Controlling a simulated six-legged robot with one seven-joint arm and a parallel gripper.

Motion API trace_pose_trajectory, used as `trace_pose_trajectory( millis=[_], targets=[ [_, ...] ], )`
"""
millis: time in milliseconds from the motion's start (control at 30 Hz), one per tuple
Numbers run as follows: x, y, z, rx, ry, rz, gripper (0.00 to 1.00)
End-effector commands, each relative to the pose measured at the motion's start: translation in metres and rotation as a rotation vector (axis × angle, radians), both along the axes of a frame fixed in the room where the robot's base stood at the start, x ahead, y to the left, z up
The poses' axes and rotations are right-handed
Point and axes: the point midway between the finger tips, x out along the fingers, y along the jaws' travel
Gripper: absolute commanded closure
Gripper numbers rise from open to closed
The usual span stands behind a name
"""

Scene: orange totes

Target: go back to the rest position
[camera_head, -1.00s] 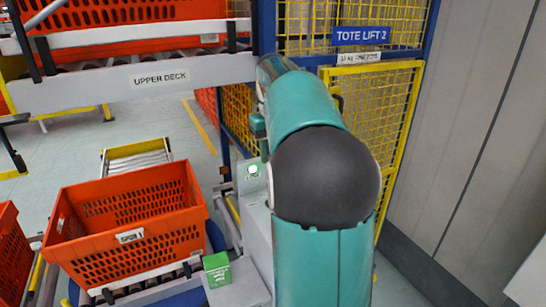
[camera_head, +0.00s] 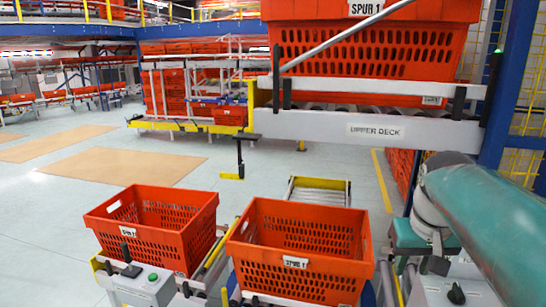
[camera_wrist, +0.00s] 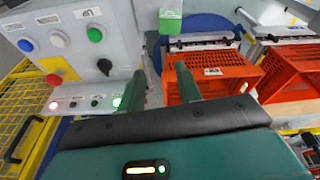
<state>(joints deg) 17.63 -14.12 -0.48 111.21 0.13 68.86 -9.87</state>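My gripper (camera_wrist: 160,88) shows in the wrist view as two green fingers standing apart with nothing between them. It is open and empty. The fingers point toward a control panel (camera_wrist: 70,40) on the left and an orange tote (camera_wrist: 215,82) on the right. In the head view my teal arm reaches in from the right edge, and I cannot make out the fingertips there. A small green box (camera_wrist: 170,21) stands beyond the fingers in the wrist view, apart from them.
Two orange totes (camera_head: 300,250) (camera_head: 150,227) sit on the lower conveyors in the head view; they look empty. Above, an upper deck (camera_head: 375,131) holds another orange tote (camera_head: 375,52). A blue post (camera_head: 508,80) stands close to my arm. Open floor (camera_head: 60,225) lies at left.

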Motion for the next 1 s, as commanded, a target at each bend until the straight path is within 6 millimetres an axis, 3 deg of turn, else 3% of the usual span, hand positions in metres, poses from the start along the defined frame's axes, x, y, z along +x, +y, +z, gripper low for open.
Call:
trace_pose_trajectory(
  millis=[33, 200, 400, 600, 1000],
  targets=[
    [-0.013, 0.020, -0.004, -0.005, -0.030, 0.024, 0.65],
    [-0.053, 0.072, -0.027, -0.005, -0.123, 0.080, 0.65],
    [-0.095, 0.112, -0.061, 0.009, -0.217, 0.136, 0.65],
    [-0.110, 0.124, -0.077, 0.019, -0.253, 0.153, 0.65],
    [-0.110, 0.123, -0.078, 0.019, -0.252, 0.153, 0.65]
  ],
)
